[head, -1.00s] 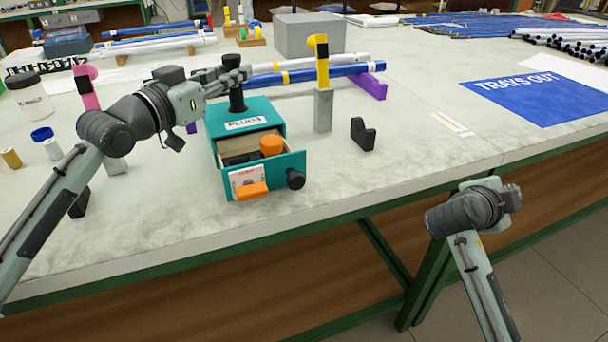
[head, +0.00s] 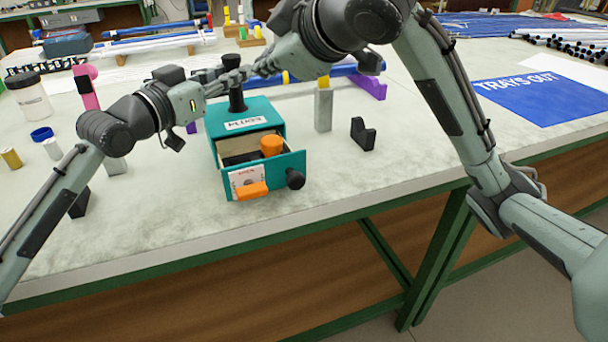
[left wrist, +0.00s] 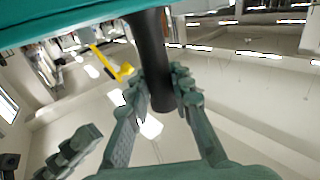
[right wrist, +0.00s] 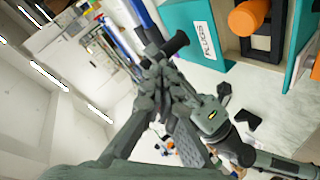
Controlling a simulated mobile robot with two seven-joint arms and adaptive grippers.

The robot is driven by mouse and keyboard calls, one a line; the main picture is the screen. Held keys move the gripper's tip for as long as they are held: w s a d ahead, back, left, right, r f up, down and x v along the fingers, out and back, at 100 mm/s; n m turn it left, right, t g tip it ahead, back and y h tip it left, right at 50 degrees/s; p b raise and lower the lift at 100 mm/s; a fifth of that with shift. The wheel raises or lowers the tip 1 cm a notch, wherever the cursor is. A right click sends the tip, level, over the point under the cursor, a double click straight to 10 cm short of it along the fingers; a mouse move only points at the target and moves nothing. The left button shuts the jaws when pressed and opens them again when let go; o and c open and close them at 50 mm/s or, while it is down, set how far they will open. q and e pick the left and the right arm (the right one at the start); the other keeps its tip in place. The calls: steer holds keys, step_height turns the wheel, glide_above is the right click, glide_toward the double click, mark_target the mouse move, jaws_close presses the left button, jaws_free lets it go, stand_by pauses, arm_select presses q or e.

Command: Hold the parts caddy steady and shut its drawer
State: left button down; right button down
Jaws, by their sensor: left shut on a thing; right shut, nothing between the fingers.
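The teal parts caddy (head: 258,107) stands on the bench with a PLUGS label. Its drawer (head: 272,176) is pulled out towards the front edge, with an orange tab (head: 252,190) and a black knob (head: 295,179) at its front. An orange cylinder (head: 271,146) and dark parts lie inside. My left gripper (head: 236,78) is shut on the black post (head: 237,100) on top of the caddy; the post shows between its fingers in the left wrist view (left wrist: 153,50). My right gripper (head: 257,69) is shut and empty, beside the left fingers near the post, above the caddy.
A black notched block (head: 363,133) and a grey block (head: 323,110) stand right of the caddy. Blue and white rods and a purple support (head: 372,87) lie behind. Bench surface in front of the drawer is clear.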

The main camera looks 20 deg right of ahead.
steer(key=s+a+f+n+g, duration=0.1)
steer(key=s+a+n+g, duration=0.3)
steer(key=s+n, duration=0.55)
steer(key=s+d+f+n+g+h, duration=0.1)
steer(key=s+d+n+g+h, duration=0.3)
steer(key=s+n, duration=0.8)
steer(key=w+d+f+n+g+y, duration=0.1)
steer(key=w+f+n, duration=0.2)
steer(key=w+f, duration=0.6)
steer(key=shift+f, duration=0.45)
